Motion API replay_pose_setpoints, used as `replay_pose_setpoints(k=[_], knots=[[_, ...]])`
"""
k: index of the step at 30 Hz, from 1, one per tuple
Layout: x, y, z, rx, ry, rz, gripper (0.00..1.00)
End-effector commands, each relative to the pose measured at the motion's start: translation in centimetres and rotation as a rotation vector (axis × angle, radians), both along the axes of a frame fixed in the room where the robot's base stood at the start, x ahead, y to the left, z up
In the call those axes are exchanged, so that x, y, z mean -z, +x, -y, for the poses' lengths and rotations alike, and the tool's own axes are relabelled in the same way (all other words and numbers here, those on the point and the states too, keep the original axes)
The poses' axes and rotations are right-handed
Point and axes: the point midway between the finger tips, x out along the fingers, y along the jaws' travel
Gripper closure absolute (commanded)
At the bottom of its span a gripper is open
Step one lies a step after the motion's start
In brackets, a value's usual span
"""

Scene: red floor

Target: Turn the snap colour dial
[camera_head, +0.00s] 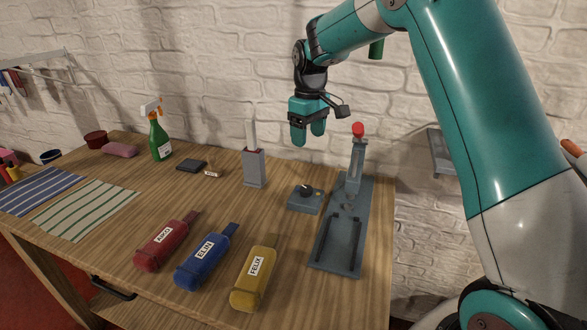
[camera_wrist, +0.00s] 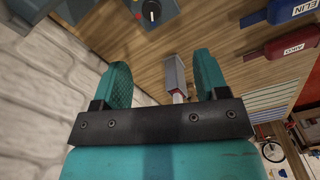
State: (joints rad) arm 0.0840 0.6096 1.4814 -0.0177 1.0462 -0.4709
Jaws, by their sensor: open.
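The snap colour dial appears to be the small grey box (camera_head: 303,201) with a round black knob (camera_head: 305,189) on the table, left of the grey press-like stand. Small coloured marks sit beside the knob. In the wrist view the knob (camera_wrist: 151,11) shows at the top edge with a pale pointer line and a red mark near it. My gripper (camera_head: 308,137) is open and empty, pointing down in the air above and behind the dial, near the wall. Its two teal fingers (camera_wrist: 163,78) are spread apart in the wrist view and touch nothing.
A grey stand with a red-knobbed lever (camera_head: 358,130) rises right of the dial. A grey holder (camera_head: 254,168) with a pale upright piece stands left. Red (camera_head: 165,242), blue (camera_head: 206,256) and yellow (camera_head: 253,279) labelled holders lie in front. A green spray bottle (camera_head: 159,140) stands farther left.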

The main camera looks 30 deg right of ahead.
Motion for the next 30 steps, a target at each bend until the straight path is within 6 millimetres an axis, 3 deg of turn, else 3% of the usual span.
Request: replay_pose_setpoints(k=[8,21,30], knots=[[2.7,0.8,1.4,0.015,-0.009,-0.011,0.33],[12.5,0.6,1.5,0.016,-0.008,-0.012,0.33],[17.1,0.8,1.3,0.013,-0.008,-0.006,0.33]])
